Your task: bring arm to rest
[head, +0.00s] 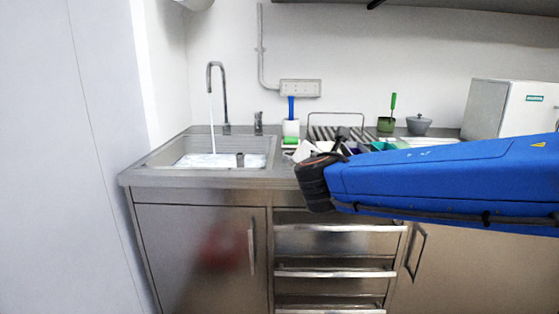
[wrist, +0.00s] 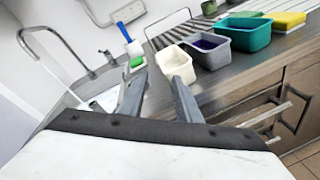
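My blue arm (head: 450,175) reaches in from the right, across the front of the counter, with its dark wrist joint (head: 318,180) near the counter edge. My gripper (wrist: 159,76) shows in the wrist view with its two grey fingers apart and nothing visible between them. A white container (wrist: 173,60) stands on the counter just beyond the fingertips. In the head view the gripper is mostly hidden behind the wrist joint.
The steel sink (head: 215,155) lies left, its faucet (head: 214,85) running. On the counter (wrist: 235,72) are a purple-filled container (wrist: 207,50), a teal container (wrist: 246,36), a yellow sponge (wrist: 288,21) and a blue-handled brush (head: 291,108). A white box (head: 500,108) stands right. Below are drawers (head: 335,240).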

